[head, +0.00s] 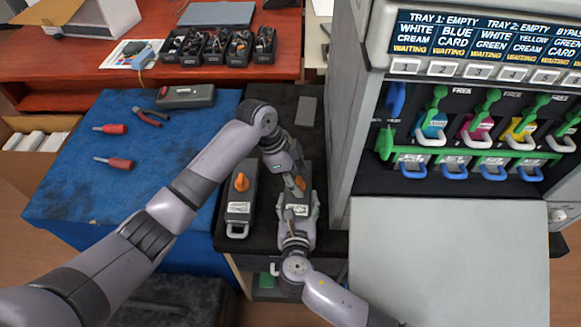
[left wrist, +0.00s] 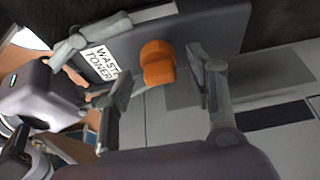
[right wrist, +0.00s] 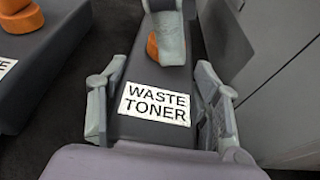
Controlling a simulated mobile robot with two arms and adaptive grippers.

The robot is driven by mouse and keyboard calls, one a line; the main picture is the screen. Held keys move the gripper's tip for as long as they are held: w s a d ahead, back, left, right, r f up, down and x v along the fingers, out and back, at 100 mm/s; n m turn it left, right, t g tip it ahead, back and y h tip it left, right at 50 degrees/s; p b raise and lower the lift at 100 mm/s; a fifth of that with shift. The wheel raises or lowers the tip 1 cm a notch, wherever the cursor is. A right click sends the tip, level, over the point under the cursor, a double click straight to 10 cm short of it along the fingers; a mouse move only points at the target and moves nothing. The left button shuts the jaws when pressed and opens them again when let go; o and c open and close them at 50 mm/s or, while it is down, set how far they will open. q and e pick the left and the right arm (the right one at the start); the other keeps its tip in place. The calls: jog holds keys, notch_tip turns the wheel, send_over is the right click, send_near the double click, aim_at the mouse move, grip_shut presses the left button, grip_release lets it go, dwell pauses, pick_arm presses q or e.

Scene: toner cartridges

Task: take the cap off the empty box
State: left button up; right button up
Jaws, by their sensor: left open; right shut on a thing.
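A dark grey waste toner box (head: 305,172) stands on the black mat, partly hidden under my arms in the head view. Its orange cap (head: 300,183) sits on its top and also shows in the left wrist view (left wrist: 157,63). My left gripper (left wrist: 159,85) is open, its fingers on either side of the cap, not closed on it. My right gripper (right wrist: 157,100) is shut on the sides of this box (right wrist: 155,75) by the "WASTE TONER" label (right wrist: 155,104). In the right wrist view, a left finger partly hides the cap (right wrist: 152,45).
A similar box (head: 239,208) with an orange cap (head: 241,182) stands just left. The printer (head: 340,150) rises close on the right, with its lower panel (head: 450,255) out front.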

pick_arm(q)
jog(key=shift+d+f, duration=0.15)
jog(key=shift+f, duration=0.35)
pick_arm(e)
jog(key=shift+f, duration=0.15)
pick_arm(q)
grip_shut()
pick_arm(e)
jog(key=shift+d, duration=0.1)
dwell(0.3)
pick_arm(q)
jog(key=shift+r, duration=0.25)
jog(key=shift+r, duration=0.9)
pick_arm(e)
jog(key=shift+s, duration=0.1)
